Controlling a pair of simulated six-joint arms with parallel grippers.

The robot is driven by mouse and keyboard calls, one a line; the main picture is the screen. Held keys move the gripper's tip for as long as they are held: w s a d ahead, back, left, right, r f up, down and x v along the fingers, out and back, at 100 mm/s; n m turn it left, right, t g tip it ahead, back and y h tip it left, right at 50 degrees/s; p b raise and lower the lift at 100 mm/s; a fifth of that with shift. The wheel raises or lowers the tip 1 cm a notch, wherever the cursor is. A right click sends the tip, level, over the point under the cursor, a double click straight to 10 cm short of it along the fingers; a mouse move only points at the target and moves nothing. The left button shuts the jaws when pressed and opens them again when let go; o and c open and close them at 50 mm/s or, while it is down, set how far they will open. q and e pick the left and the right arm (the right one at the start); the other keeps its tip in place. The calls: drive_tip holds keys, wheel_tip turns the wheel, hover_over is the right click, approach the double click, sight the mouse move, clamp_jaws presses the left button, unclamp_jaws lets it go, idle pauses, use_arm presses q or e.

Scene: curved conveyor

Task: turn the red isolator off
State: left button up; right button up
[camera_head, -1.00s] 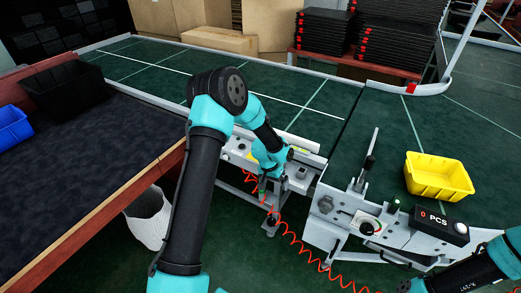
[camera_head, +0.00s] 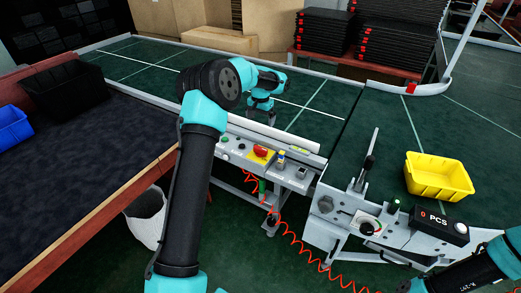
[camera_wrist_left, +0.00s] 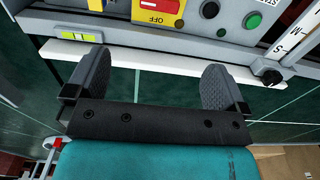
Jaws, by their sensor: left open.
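The red isolator (camera_head: 260,151) sits on a yellow plate on the grey control panel along the conveyor's near edge. In the left wrist view its yellow plate (camera_wrist_left: 145,17), marked OFF, shows at the top edge; the red knob is mostly cut off there. I cannot tell exactly how the knob is turned. My left gripper (camera_head: 270,117) is over the green belt, behind the panel and apart from the isolator. The left wrist view shows its two fingers (camera_wrist_left: 156,78) wide apart with nothing between them. My right gripper is out of view; only part of that arm shows.
A green button (camera_wrist_left: 253,20) and a black knob (camera_wrist_left: 209,9) are beside the isolator. A white rail (camera_head: 275,131) runs behind the panel. A yellow bin (camera_head: 438,184) stands on the right belt. A red coiled hose (camera_head: 293,238) hangs below. The belt behind is clear.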

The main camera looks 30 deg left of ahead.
sight(261, 148)
use_arm(q)
wheel_tip(261, 148, down, 17)
drive_tip(key=shift+f, duration=0.2)
idle(0.5)
drive_tip(key=c, duration=0.9)
